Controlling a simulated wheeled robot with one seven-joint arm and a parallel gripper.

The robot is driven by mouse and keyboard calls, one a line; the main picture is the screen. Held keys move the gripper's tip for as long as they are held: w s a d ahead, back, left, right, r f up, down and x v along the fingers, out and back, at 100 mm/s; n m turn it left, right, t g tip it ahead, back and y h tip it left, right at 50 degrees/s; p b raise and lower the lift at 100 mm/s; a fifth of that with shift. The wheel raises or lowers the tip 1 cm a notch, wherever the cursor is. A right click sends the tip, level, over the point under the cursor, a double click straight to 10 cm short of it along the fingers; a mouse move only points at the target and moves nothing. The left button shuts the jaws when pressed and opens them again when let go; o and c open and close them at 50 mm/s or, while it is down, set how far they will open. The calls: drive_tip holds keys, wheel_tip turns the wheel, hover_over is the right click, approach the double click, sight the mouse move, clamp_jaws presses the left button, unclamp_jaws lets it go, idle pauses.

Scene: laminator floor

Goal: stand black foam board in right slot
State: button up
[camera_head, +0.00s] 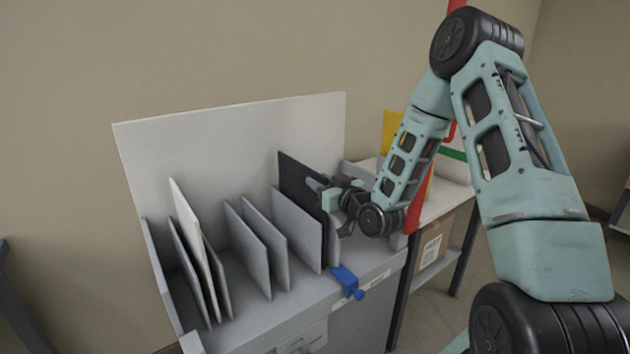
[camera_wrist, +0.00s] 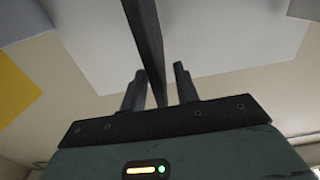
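The black foam board (camera_head: 302,187) stands nearly upright in the right part of the grey slotted rack (camera_head: 310,305), behind a grey divider (camera_head: 296,230). Its lower part is hidden by that divider. My gripper (camera_head: 338,200) is at the board's right-hand edge. In the wrist view the dark board (camera_wrist: 146,38) runs down between my two fingers (camera_wrist: 159,88). A gap shows between the board and each finger, so the gripper is open around it.
A white board (camera_head: 190,230) leans among the left dividers. A blue clamp (camera_head: 346,280) sits on the rack's front edge. A white back panel (camera_head: 230,140) rises behind. To the right, a red post and a table with a cardboard box (camera_head: 433,243) stand close by.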

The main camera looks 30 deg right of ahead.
drive_tip(key=s, duration=0.4)
drive_tip(key=s+p, duration=0.1)
drive_tip(key=s, duration=0.2)
drive_tip(key=shift+d+r, duration=0.15)
drive_tip(key=shift+r, duration=0.1)
drive_tip(key=s+a+f+n+g+y+p, duration=0.1)
drive_tip(key=s+a+n+g+y, duration=0.3)
drive_tip(key=a, duration=0.6)
drive_tip(key=s+a+f+n+g+h+p, duration=0.1)
drive_tip(key=a+g, duration=0.4)
drive_tip(key=a, duration=0.5)
drive_tip(key=s+a+r+g+h, duration=0.1)
drive_tip(key=s+a+r+g, duration=0.1)
drive_tip(key=s, duration=0.6)
drive_tip(key=s+a+r+n+g+h, duration=0.1)
drive_tip(key=s+a+g, duration=0.3)
drive_tip(key=s, duration=0.4)
drive_tip(key=s+a+r+n+g+h, duration=0.1)
drive_tip(key=s+a+r+g, duration=0.2)
drive_tip(key=s, duration=0.5)
drive_tip(key=shift+s, duration=0.3)
